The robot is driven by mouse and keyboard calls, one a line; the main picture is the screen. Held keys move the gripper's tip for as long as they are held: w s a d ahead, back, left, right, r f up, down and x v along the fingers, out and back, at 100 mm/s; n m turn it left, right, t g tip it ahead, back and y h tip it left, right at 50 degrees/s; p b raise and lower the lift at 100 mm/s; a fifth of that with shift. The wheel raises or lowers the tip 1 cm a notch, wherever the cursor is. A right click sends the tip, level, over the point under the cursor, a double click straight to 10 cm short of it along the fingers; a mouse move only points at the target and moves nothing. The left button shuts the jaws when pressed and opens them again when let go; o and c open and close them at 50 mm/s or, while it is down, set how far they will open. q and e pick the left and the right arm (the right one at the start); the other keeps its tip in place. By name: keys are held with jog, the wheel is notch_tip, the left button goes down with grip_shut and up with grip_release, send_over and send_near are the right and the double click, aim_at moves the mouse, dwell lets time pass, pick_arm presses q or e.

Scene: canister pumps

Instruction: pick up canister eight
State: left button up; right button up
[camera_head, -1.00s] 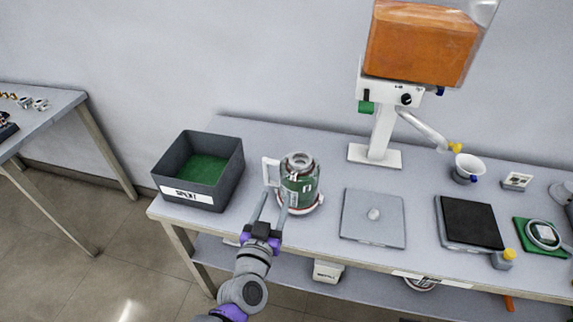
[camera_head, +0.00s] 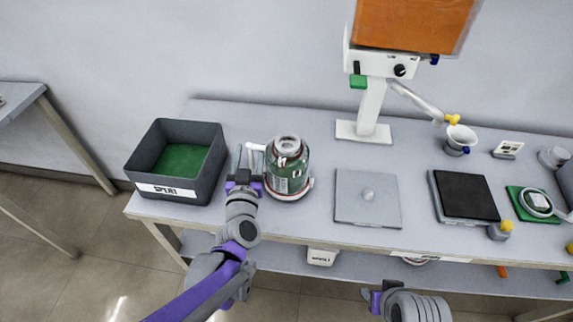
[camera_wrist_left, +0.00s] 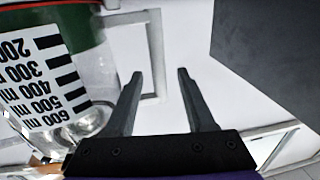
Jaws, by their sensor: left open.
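The canister (camera_head: 290,178) stands upright on the bench, with a green body, a pale lid and a white handle on its left; its number is not readable. My left gripper (camera_head: 243,158) is open at the handle side, between the canister and the dark bin. In the left wrist view, the canister (camera_wrist_left: 60,75) with its millilitre scale fills the left side. The white handle (camera_wrist_left: 150,52) lies around and just beyond the open, empty fingers (camera_wrist_left: 160,74); I cannot tell whether they touch. A part of my right arm shows at the bottom edge of the head view; its jaws are unclear.
The dark bin (camera_head: 202,178) with a green floor stands close left of the gripper. A grey plate (camera_head: 355,207), a black-topped scale (camera_head: 465,195) and a white stand (camera_head: 372,105) with an orange tank are to the right. The bench front between bin and plate is narrow.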

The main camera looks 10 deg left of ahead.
pick_arm(q)
jog(key=w, duration=0.3)
jog(key=shift+w+a, duration=0.15)
jog(key=shift+w, duration=0.2)
grip_shut()
